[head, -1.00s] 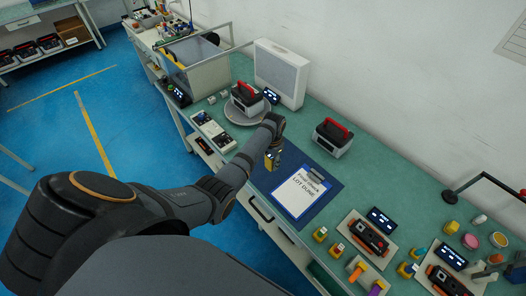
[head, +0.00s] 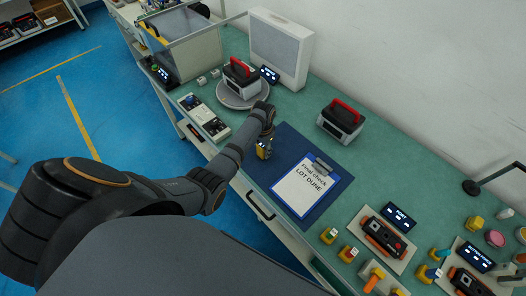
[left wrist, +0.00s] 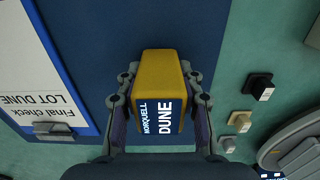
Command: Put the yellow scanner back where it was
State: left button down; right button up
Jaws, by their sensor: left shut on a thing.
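My left gripper (head: 264,146) is shut on a yellow block-shaped thing (left wrist: 158,66), which appears to be the yellow scanner. Its blue label reads "NORQUELL DUNE" in the left wrist view. A finger grips each side of it. In the head view the scanner (head: 263,152) is small and partly hidden by the gripper, over the left end of the dark blue mat (head: 322,207). I cannot tell whether it touches the mat. My right gripper is not in view.
A clipboard (head: 304,190) marked "LOT DUNE" lies on the mat. A round plate (head: 228,99) carries a red-handled device (head: 240,76); another such device (head: 341,121) stands behind the mat. A panel (head: 204,117) lies left. Labelled yellow blocks (head: 328,235) and trays sit right.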

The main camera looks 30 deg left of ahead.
pick_arm(q)
jog(key=shift+s+d+r, duration=0.1)
jog(key=shift+d+r, duration=0.05)
jog(key=shift+s+f, duration=0.1)
jog(key=shift+f, duration=0.1)
jog(key=c, duration=1.2)
grip_release()
jog(key=shift+o, duration=1.8)
jog(key=shift+r, duration=0.45)
notch_tip(320, 180, up, 10)
jog(key=shift+r+b, duration=0.25)
jog(key=shift+b, duration=0.1)
jog(key=shift+r, duration=0.5)
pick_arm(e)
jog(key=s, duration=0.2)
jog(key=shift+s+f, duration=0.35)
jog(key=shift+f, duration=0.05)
